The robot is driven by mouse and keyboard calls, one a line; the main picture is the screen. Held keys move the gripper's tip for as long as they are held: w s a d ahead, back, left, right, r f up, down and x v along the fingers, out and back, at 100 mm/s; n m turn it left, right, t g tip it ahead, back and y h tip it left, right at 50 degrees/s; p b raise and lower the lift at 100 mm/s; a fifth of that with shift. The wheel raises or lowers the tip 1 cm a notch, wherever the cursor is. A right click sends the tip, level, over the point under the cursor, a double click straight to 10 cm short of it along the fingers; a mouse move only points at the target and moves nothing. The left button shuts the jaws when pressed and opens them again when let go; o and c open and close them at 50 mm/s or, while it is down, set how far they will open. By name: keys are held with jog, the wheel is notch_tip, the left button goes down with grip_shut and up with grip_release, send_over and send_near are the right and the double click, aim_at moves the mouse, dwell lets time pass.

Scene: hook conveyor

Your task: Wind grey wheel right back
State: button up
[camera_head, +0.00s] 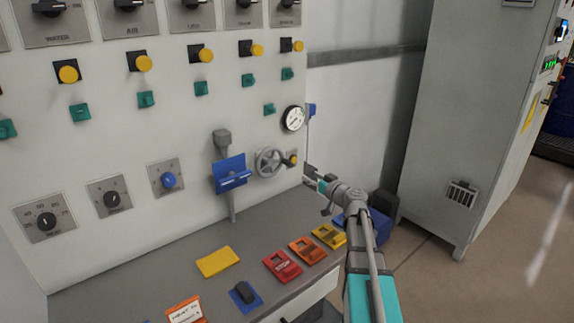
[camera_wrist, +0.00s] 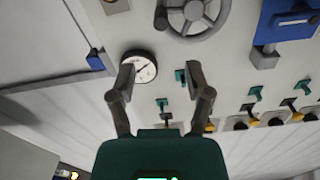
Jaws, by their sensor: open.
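The grey wheel (camera_head: 268,161) is a round handwheel with spokes and a hub, mounted on the pale panel to the right of the blue bracket. It also shows at the top edge of the wrist view (camera_wrist: 194,12), where its upper part is cut off. My gripper (camera_wrist: 160,80) is open, with its two dark fingers spread and nothing between them. It is apart from the wheel, which lies beyond the fingertips in the wrist view. In the head view my gripper (camera_head: 311,176) is small, to the right of the wheel near the panel's right edge.
A round white gauge (camera_head: 293,118) sits above and right of the wheel. A yellow knob (camera_head: 290,159) is close to its right. The blue bracket (camera_head: 229,174) stands left of it. The desk below carries red, orange and yellow pieces. A tall grey cabinet (camera_head: 455,120) stands right.

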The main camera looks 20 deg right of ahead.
aim_at(292, 165)
jog(key=shift+w+a, duration=0.1)
jog(key=shift+w, duration=0.1)
jog(key=x, duration=1.3)
jog(key=shift+w+a, duration=0.1)
jog(key=shift+w, duration=0.1)
grip_shut()
dwell(0.3)
